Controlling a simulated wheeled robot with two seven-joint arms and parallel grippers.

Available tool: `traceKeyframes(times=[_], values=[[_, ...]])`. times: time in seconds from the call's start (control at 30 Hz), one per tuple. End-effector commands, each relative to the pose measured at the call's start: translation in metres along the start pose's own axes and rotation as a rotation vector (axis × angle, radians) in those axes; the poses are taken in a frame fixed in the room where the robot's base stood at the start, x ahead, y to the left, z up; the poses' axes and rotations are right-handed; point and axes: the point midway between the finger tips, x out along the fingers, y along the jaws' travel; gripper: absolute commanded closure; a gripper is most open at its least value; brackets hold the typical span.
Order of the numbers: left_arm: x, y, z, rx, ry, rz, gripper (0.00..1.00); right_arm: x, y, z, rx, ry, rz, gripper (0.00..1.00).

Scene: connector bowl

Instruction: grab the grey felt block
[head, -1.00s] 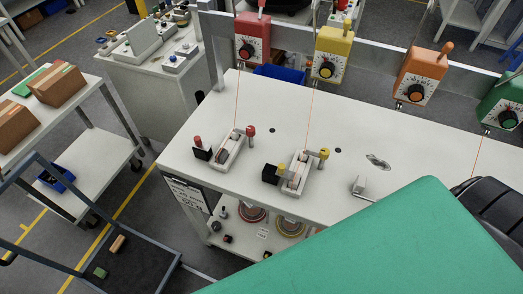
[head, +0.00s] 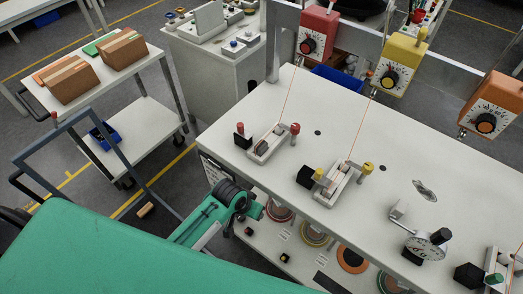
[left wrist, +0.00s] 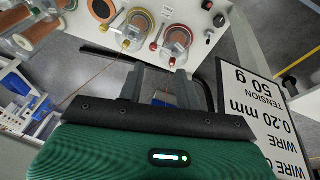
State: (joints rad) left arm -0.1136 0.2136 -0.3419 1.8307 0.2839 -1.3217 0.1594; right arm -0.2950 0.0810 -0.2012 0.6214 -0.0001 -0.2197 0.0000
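I cannot clearly identify the grey felt block. Small greyish pads show in the red station's white clamp (head: 266,144) and the yellow station's white clamp (head: 336,182), and a plain light grey block (head: 399,209) stands further right on the bench; their material is too small to tell. My left gripper (left wrist: 160,84) is open in the left wrist view, its two grey fingers apart with nothing between them. In the head view my left arm reaches the bench's front left corner, below the top and apart from these blocks. My right gripper is not in view.
The white bench (head: 230,120) carries black blocks (head: 306,177), a dial gauge (head: 430,243) and thin wires rising to tension boxes. Wire spools (left wrist: 177,38) sit on the shelf below. A hanging sign (left wrist: 272,105) is close on the right in the left wrist view. A cart (head: 135,135) stands left.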

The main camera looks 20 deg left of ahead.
Motion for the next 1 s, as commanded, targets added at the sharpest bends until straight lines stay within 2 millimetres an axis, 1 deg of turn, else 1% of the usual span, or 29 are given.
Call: traceKeyframes(times=[0.03,0.1,0.27,0.33,0.37,0.67,0.87,1.0], values=[[-0.020,0.008,-0.009,0.017,0.010,0.011,0.65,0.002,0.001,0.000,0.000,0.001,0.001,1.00],[-0.045,0.019,-0.016,0.038,0.014,0.026,0.65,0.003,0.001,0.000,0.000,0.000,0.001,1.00],[-0.097,0.042,-0.023,0.089,0.022,0.051,0.65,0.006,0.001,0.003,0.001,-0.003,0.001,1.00],[-0.122,0.051,-0.027,0.120,0.026,0.062,0.65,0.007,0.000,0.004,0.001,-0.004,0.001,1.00],[-0.130,0.055,-0.031,0.136,0.023,0.067,0.65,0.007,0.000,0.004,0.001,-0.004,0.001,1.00],[-0.154,0.073,-0.066,0.210,-0.025,0.095,0.65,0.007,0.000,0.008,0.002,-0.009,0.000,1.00],[-0.166,0.074,-0.105,0.250,-0.087,0.078,0.65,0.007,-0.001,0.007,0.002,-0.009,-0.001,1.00],[-0.181,0.067,-0.135,0.260,-0.143,0.043,0.65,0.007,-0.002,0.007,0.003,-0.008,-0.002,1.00]])
